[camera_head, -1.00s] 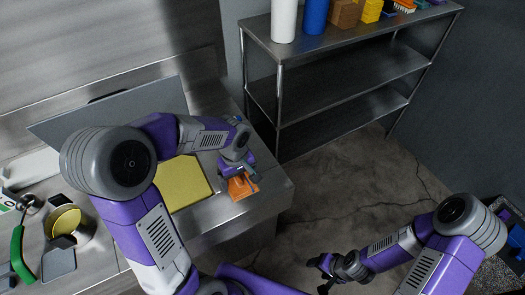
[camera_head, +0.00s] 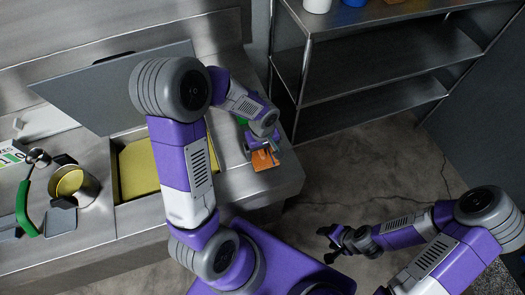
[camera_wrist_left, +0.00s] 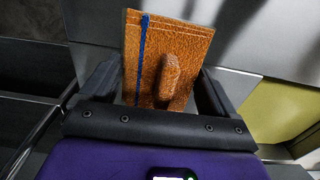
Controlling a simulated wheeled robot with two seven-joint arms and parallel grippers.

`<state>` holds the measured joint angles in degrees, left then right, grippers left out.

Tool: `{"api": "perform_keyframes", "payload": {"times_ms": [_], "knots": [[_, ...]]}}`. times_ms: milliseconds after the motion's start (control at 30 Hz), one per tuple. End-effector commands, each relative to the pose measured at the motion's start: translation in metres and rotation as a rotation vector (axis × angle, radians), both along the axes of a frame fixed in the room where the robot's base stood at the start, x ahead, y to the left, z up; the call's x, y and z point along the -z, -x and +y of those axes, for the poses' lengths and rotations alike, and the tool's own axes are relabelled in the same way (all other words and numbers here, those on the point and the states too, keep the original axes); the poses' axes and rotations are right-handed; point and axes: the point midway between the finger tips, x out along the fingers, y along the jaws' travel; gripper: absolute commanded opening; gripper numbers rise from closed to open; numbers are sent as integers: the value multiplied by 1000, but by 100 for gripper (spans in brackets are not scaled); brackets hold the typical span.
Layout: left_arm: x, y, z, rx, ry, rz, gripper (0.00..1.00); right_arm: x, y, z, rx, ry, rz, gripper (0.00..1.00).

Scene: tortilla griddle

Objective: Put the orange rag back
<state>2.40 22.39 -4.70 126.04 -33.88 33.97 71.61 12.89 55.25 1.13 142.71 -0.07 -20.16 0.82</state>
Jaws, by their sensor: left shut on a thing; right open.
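The orange rag (camera_head: 265,160) is a flat rectangle at the right end of the metal counter. My left gripper (camera_head: 262,149) is shut on it, reaching from above. In the left wrist view the rag (camera_wrist_left: 150,75), with a blue stripe and a raised fold in its middle, sits between the two dark fingers of the gripper (camera_wrist_left: 155,90). I cannot tell whether the rag touches the counter or hangs just above it. My right gripper (camera_head: 338,243) is open and empty over the floor, right of the counter.
The yellow griddle surface (camera_head: 139,167) lies left of the rag, partly behind my left arm, with a raised grey lid (camera_head: 110,88). A metal shelf (camera_head: 375,60) stands at back right.

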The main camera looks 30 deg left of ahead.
Motion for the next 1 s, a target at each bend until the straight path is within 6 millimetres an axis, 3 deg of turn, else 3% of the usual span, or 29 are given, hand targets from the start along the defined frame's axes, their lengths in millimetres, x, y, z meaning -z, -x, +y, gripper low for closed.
{"api": "perform_keyframes", "payload": {"times_ms": [67, 433, 467, 500, 1000], "knots": [[9, 0, 0, 0, 0, 1, 44, 2, 0, 0, 0, 0, 0, 62], [12, 0, 0, 0, 1, -1, 44, 7, 0, 0, 0, 0, 0, 62], [12, 0, 0, 0, 1, -1, 92, 6, 0, 0, 0, 0, 0, 62], [11, 0, 0, 0, 1, -1, 98, 6, 0, 0, 0, 0, 0, 62], [10, 0, 0, 0, 1, -1, 100, 4, 0, 0, 0, 0, 0, 62]]}}
